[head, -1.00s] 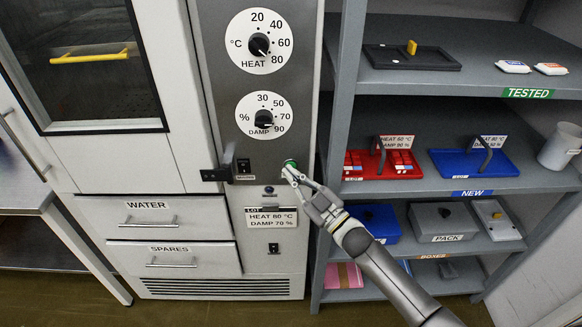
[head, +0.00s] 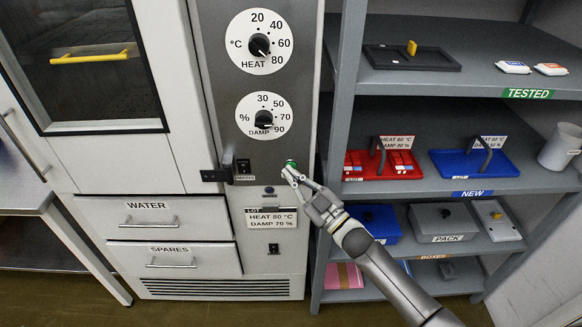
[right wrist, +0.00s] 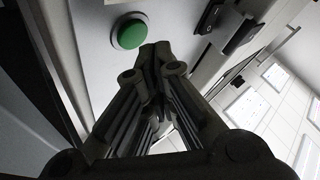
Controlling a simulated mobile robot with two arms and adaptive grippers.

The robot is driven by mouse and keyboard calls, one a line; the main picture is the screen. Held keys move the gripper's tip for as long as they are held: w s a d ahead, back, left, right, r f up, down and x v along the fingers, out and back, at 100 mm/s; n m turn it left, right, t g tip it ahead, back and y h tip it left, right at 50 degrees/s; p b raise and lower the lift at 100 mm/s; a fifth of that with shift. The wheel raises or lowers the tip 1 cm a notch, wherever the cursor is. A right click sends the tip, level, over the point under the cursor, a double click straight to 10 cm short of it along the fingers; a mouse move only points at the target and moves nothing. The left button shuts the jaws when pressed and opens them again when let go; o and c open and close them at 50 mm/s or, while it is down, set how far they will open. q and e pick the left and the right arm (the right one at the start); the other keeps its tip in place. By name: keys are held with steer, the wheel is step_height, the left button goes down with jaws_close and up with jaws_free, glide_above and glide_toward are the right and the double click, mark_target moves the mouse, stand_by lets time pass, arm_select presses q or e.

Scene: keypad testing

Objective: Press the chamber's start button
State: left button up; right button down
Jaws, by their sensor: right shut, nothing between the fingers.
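The chamber's green start button (head: 290,163) is on the grey control panel (head: 287,120), right of the black switch. In the right wrist view the green button (right wrist: 129,33) is round, in a metal ring, and fully visible. My right gripper (head: 290,174) is shut and empty, its fingertips close to the button. In the right wrist view the fingertips of my right gripper (right wrist: 157,50) are beside the button, with no clear contact; the exact gap cannot be told. My left gripper is not in view.
The panel also carries a HEAT dial (head: 259,44), a DAMP dial (head: 263,118), a black switch (head: 243,166) and a small blue button (head: 269,190). A grey shelf (head: 440,190) with red and blue trays stands close on the right.

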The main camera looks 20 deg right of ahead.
steer(key=shift+w, duration=0.2)
steer(key=shift+w+d, duration=0.15)
steer(key=shift+w, duration=0.1)
steer(key=shift+w+d+b, duration=0.1)
steer(key=shift+w+b, duration=0.25)
steer(key=shift+b, duration=0.05)
stand_by(0.5)
stand_by(0.3)
steer(key=shift+s+a+p, duration=0.25)
steer(key=shift+s+p, duration=0.2)
steer(key=shift+s, duration=0.35)
steer(key=s+p, duration=0.1)
steer(key=s, duration=0.1)
steer(key=s+a+p, duration=0.1)
steer(key=s, duration=0.1)
steer(key=shift+s+a, duration=0.2)
steer(key=shift+s, duration=0.2)
